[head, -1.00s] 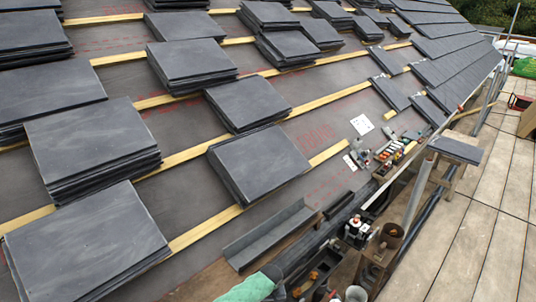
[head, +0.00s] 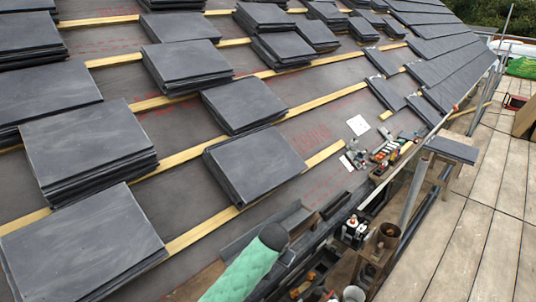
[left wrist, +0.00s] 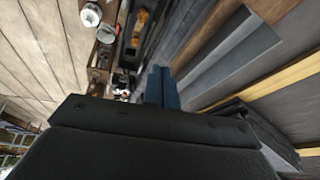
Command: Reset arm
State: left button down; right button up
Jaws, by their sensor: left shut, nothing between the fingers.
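My left gripper (left wrist: 160,75) shows in the left wrist view as two blue fingers close together, shut and empty. It is above the clutter along the roof's lower edge, with a grey angled channel piece (left wrist: 225,60) to its right. In the head view a green-covered part with a dark rounded end, which looks like my arm, rises from the bottom centre. It partly covers the grey channel piece (head: 243,239). The left fingers cannot be made out there. My right gripper is in neither view.
Stacks of dark slates (head: 254,164) lie on the sloping roof along yellow wooden battens (head: 190,237). Tools and small items (head: 383,150) lie at the eave. A wooden stand with cans (head: 377,252) is at lower right. The plank walkway (head: 455,240) at right is mostly clear.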

pick_arm(q)
jog(key=s+a+r+n+t, duration=0.1)
jog(key=s+a+r+n, duration=0.15)
jog(key=s+a, duration=0.55)
jog(key=s+a+r+n+t, duration=0.1)
jog(key=s+a+r, duration=0.4)
jog(key=s, duration=0.6)
jog(key=s+a+f+g, duration=0.1)
jog(key=s+a+f, duration=0.1)
jog(key=s+f, duration=0.2)
jog(key=s+a+f+n+g, duration=0.1)
jog(key=s+f, duration=0.3)
jog(key=s, duration=0.7)
jog(key=s+a+f+g, duration=0.2)
jog(key=s+a+f, duration=0.1)
jog(key=s, duration=0.4)
jog(key=shift+s+a+f+g, duration=0.2)
jog(key=shift+a+f+g, duration=0.1)
jog(key=shift+f, duration=0.45)
